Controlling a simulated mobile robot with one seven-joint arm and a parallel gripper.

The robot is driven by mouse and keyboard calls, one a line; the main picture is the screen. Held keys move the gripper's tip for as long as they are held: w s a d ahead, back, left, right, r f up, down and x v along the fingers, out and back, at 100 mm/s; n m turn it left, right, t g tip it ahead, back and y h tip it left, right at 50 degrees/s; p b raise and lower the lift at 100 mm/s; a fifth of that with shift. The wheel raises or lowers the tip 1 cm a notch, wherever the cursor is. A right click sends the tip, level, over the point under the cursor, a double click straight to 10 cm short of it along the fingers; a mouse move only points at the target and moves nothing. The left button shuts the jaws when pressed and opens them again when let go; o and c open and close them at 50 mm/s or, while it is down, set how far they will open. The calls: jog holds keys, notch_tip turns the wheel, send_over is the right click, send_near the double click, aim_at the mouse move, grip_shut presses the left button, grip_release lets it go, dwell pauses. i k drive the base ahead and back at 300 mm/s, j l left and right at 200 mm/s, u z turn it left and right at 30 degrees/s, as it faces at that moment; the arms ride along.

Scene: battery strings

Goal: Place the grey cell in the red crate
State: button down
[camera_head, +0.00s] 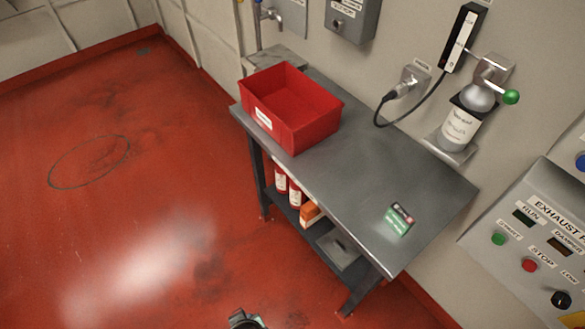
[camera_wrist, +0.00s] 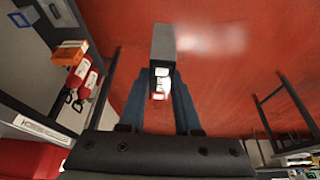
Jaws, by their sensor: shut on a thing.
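The grey cell (camera_wrist: 163,42) is a grey block with a white and red label at its near end. In the wrist view my gripper (camera_wrist: 163,88) is shut on it, with one blue finger on each side, and holds it with red floor behind it. The red crate (camera_head: 303,137) is open-topped, looks empty, and stands at the far left end of the metal table. A red surface, probably the crate (camera_wrist: 25,160), shows at the lower left of the wrist view.
The metal table (camera_head: 375,170) is mostly bare. A green and dark box (camera_head: 400,220) lies near its front right end. Red bottles (camera_head: 288,188) and an orange box (camera_head: 311,213) are on the shelf below.

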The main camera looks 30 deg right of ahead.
aim_at(290, 118)
jog(key=i+j+z, duration=0.15)
jog(key=i+z, duration=0.3)
jog(key=i+j+z, duration=0.7)
jog(key=z, duration=0.15)
jog(key=i, duration=0.05)
